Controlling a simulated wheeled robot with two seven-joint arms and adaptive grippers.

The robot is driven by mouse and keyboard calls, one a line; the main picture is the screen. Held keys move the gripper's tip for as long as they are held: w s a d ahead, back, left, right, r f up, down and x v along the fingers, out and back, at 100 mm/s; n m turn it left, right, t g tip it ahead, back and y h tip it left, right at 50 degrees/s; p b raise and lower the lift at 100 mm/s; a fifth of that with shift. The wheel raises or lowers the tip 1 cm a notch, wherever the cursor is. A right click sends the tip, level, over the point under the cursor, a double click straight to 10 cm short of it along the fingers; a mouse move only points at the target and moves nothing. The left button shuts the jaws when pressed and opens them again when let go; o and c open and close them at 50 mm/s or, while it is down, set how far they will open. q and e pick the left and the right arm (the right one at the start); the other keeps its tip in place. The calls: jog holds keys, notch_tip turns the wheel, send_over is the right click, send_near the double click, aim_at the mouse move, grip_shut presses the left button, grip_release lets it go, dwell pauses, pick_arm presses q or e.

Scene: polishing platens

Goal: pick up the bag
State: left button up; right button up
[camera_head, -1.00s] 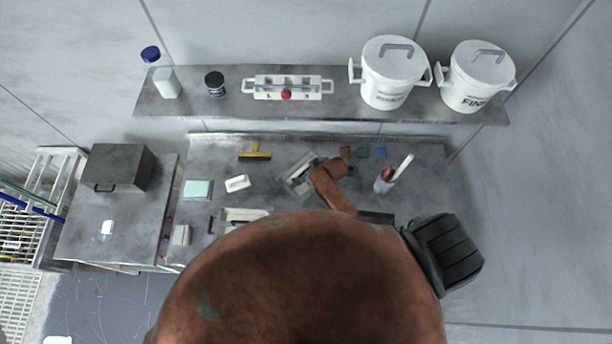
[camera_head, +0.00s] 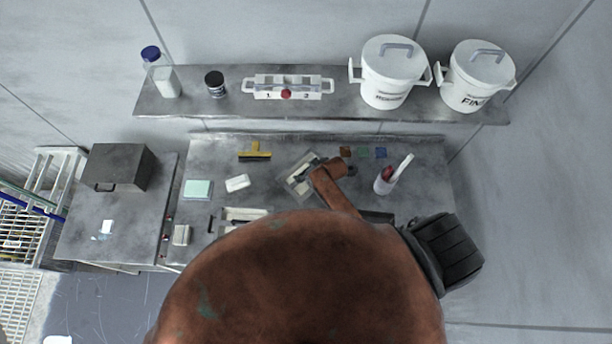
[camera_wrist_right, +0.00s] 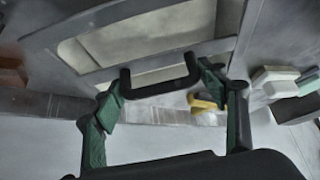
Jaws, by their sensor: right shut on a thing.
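I cannot make out anything that is clearly a bag. In the wrist view my right gripper (camera_wrist_right: 163,82) has its green fingers at the two ends of a black handle (camera_wrist_right: 160,86). Behind the handle is a grey framed plate with pale panels (camera_wrist_right: 231,44); I cannot tell for certain that the handle belongs to it. In the head view a similar grey plate with pale panels (camera_head: 295,186) lies by the end of my brown right arm, which partly covers it. The fingers are hard to make out there. My left gripper is not in view.
The bench holds a yellow squeegee (camera_head: 255,155), a white block (camera_head: 237,183), a pale green pad (camera_head: 198,189) and a cup (camera_head: 384,183) with tools. A shelf (camera_head: 225,110) behind carries two white buckets (camera_head: 386,91). A dark box (camera_head: 118,168) stands on the left table.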

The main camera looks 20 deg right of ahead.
jog(key=c, duration=0.6)
jog(key=shift+r, duration=0.1)
